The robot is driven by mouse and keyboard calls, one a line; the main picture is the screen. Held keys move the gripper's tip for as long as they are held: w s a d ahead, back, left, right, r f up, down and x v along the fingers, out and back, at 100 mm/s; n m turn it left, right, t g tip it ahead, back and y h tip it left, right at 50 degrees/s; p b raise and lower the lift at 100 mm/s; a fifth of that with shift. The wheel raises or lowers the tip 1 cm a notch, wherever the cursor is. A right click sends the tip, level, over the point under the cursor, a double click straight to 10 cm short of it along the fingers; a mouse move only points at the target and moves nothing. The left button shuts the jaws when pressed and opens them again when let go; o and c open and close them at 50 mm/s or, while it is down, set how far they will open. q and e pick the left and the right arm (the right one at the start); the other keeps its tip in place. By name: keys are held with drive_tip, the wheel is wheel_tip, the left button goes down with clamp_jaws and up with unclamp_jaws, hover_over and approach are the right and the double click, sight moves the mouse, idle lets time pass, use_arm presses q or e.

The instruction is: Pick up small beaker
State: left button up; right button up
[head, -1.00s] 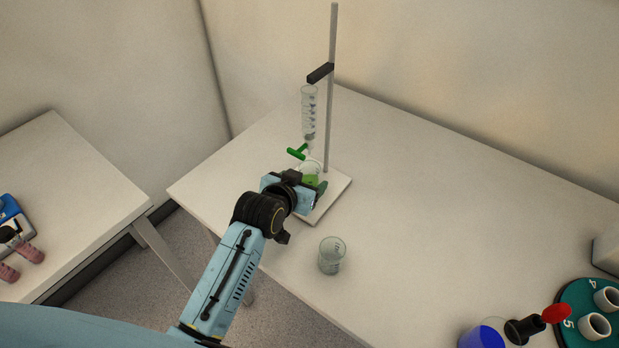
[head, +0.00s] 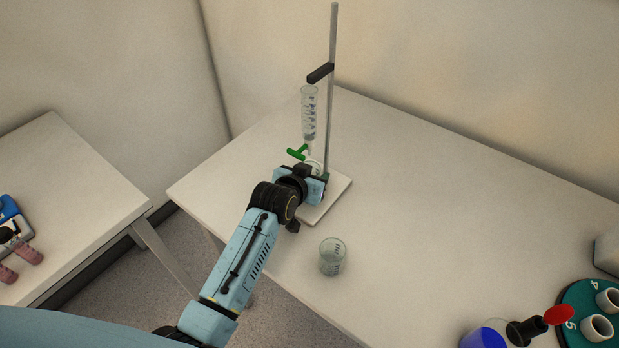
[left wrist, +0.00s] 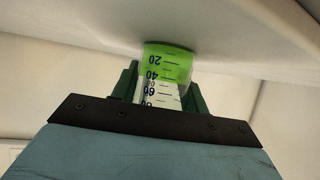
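A clear beaker with green liquid and printed marks shows in the left wrist view (left wrist: 166,68), its base toward a pale surface. It stands between the two green fingers of my left gripper (left wrist: 162,92). The fingers lie close along both its sides; whether they press on it is unclear. In the head view my left gripper (head: 318,184) is at the burette stand, and its wrist hides most of this beaker. A second, clear, empty-looking beaker (head: 332,257) stands upright on the table nearer the front edge. My right gripper is out of view.
A burette (head: 309,112) with a green tap hangs on a metal rod above a white base plate (head: 335,192). A flask with blue liquid (head: 484,338) and a teal rack (head: 575,300) stand at the right. The middle of the table (head: 430,200) is clear.

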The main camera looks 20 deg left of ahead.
use_arm(q)
drive_tip(key=c, duration=0.4)
drive_tip(key=shift+o, duration=0.2)
drive_tip(key=shift+r, duration=0.1)
drive_tip(key=shift+r, duration=0.25)
drive_tip(key=s+a, duration=0.1)
drive_tip(key=s, duration=0.5)
drive_tip(key=s+a, duration=0.1)
drive_tip(key=s, duration=1)
drive_tip(key=shift+s+a+r, duration=0.4)
